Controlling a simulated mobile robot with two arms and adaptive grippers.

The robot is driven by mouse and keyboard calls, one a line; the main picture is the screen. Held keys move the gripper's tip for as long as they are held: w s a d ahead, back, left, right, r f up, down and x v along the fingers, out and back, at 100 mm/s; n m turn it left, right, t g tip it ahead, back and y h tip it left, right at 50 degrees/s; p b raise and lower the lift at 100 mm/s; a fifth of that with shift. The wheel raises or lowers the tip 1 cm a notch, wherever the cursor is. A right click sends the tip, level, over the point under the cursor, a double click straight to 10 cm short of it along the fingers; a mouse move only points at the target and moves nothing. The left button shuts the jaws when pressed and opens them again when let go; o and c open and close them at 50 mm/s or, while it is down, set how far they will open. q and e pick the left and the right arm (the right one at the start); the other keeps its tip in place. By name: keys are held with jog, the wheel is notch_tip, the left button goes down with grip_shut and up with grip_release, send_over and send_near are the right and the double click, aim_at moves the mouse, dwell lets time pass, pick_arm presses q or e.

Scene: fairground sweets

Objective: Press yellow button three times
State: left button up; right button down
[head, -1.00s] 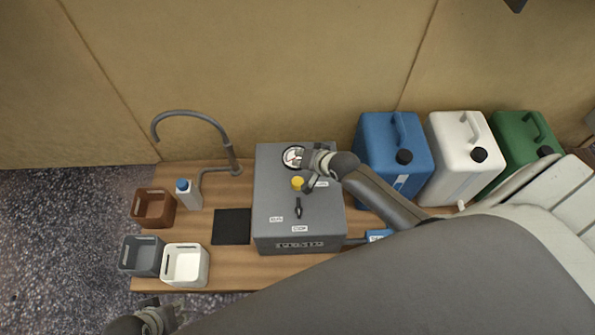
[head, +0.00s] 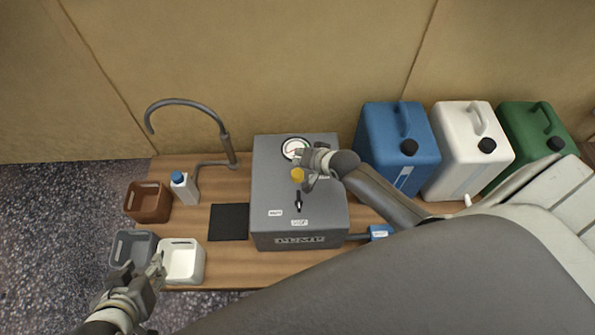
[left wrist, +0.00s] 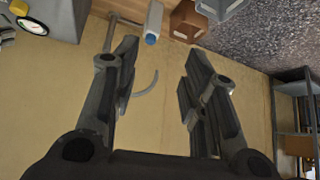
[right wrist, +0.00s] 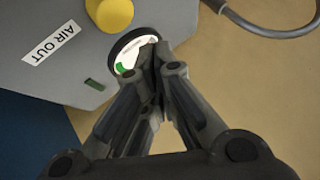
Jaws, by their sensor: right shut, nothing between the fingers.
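The yellow button (head: 297,175) is a round knob on top of the grey pump box (head: 270,195), below the round gauge (head: 294,148). It also shows at the top of the right wrist view (right wrist: 109,14). My right gripper (head: 305,164) is shut and empty, right beside the button in the head view. Its fingertips (right wrist: 150,55) overlap the gauge in the right wrist view; I cannot tell whether they touch anything. My left gripper (head: 155,268) is over the front left of the bench by the white bin. Its fingers are apart and empty in the left wrist view (left wrist: 160,85).
A black lever (head: 299,202) stands on the box. Brown (head: 148,202), grey (head: 132,248) and white (head: 182,262) bins, a blue-capped bottle (head: 184,187) and a tap (head: 228,150) are left. Blue (head: 395,145), white (head: 468,150) and green canisters (head: 535,140) stand right. A black mat (head: 229,222) lies clear.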

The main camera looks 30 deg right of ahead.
aim_at(300, 171)
notch_tip(300, 171, down, 3)
jog(key=shift+b, duration=0.8)
pick_arm(q)
jog(key=w+d+r+t+h, duration=0.1)
jog(key=w+d+r+t, duration=0.1)
jog(key=w+r+t, duration=0.3)
jog(key=shift+w+d+r+h, duration=0.35)
jog(key=shift+w+r, duration=0.15)
jog(key=shift+w, duration=0.35)
pick_arm(e)
jog(key=shift+f, duration=0.15)
jog(key=shift+f, duration=0.1)
pick_arm(q)
jog(key=shift+s+f, duration=0.15)
jog(key=shift+f, duration=0.1)
pick_arm(e)
jog(key=shift+f, duration=0.35)
